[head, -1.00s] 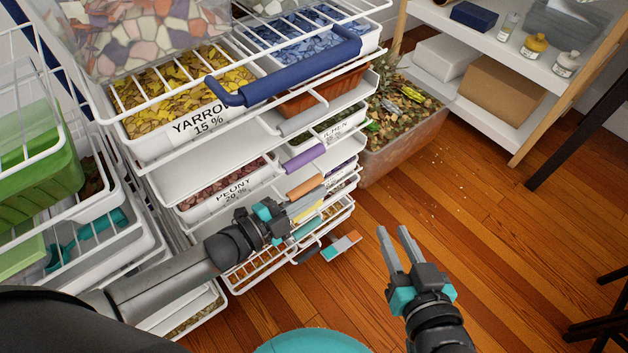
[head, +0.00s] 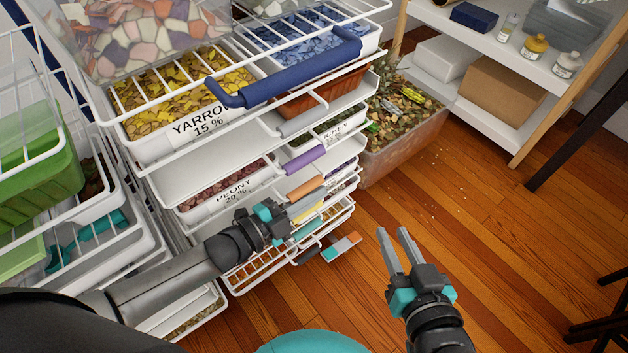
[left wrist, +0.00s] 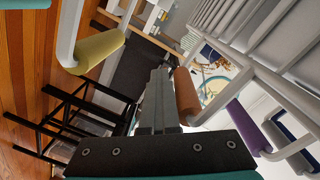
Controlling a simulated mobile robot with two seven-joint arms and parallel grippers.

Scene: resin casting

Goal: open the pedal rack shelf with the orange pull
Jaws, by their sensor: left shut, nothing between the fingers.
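The pedal rack (head: 170,185) stands left of centre, a stack of white wire shelves with coloured pulls. The orange pull (head: 305,187) is on a lower shelf, between a purple pull (head: 305,158) above and a yellow pull (head: 308,211) below. My left gripper (head: 290,208) is at the rack front, shut and empty. In the left wrist view its closed fingers point up beside the orange pull (left wrist: 187,96), on the side toward the yellow pull (left wrist: 100,50). Whether they touch it is unclear. My right gripper (head: 392,232) is open and empty above the floor.
A clear bin of mixed scraps (head: 405,130) stands right of the rack. A white shelf unit (head: 490,40) with bottles is behind. The wooden floor at right is mostly clear.

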